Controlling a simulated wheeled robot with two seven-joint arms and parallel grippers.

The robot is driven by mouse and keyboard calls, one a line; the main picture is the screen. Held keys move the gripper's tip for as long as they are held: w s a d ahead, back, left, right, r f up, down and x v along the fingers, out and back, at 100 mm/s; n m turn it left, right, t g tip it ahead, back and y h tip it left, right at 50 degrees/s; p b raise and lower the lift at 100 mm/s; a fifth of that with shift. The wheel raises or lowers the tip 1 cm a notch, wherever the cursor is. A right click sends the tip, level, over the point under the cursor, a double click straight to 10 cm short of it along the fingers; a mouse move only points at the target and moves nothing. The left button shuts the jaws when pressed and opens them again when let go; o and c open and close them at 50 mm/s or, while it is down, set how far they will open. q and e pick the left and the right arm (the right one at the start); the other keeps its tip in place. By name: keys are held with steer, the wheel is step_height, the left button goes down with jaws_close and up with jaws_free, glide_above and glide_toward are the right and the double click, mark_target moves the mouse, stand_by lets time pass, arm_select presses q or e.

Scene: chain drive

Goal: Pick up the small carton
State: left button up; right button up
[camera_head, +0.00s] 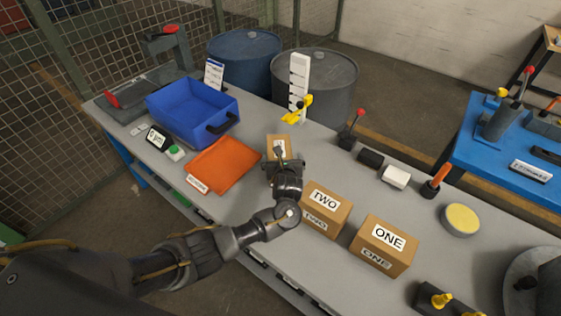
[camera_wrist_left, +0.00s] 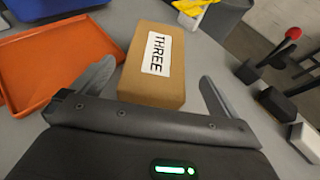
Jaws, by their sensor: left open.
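The small carton (camera_wrist_left: 152,85) is a brown box with a white label reading THREE. In the left wrist view it lies between the two fingers of my open left gripper (camera_wrist_left: 158,82), with a gap to the right finger and the left finger close beside it. In the head view the carton (camera_head: 279,141) shows just beyond my left gripper (camera_head: 281,158), which hides part of it. Two larger cartons stand to the right, labelled TWO (camera_head: 325,210) and ONE (camera_head: 384,246). My right gripper is not in view.
An orange tray (camera_head: 223,165) lies left of the small carton, with a blue bin (camera_head: 193,110) behind it. A white upright scale with a yellow pointer (camera_head: 298,85) stands behind the carton. A red-knobbed lever (camera_head: 352,130) and small blocks line the back edge of the grey bench.

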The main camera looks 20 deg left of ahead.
arm_select(q)
steer(key=shift+x, duration=2.6)
steer(key=shift+s+a+r, duration=0.1)
steer(key=shift+a, duration=0.1)
steer(key=shift+c, duration=0.3)
steer(key=c, duration=1.9)
steer(key=shift+r, duration=0.15)
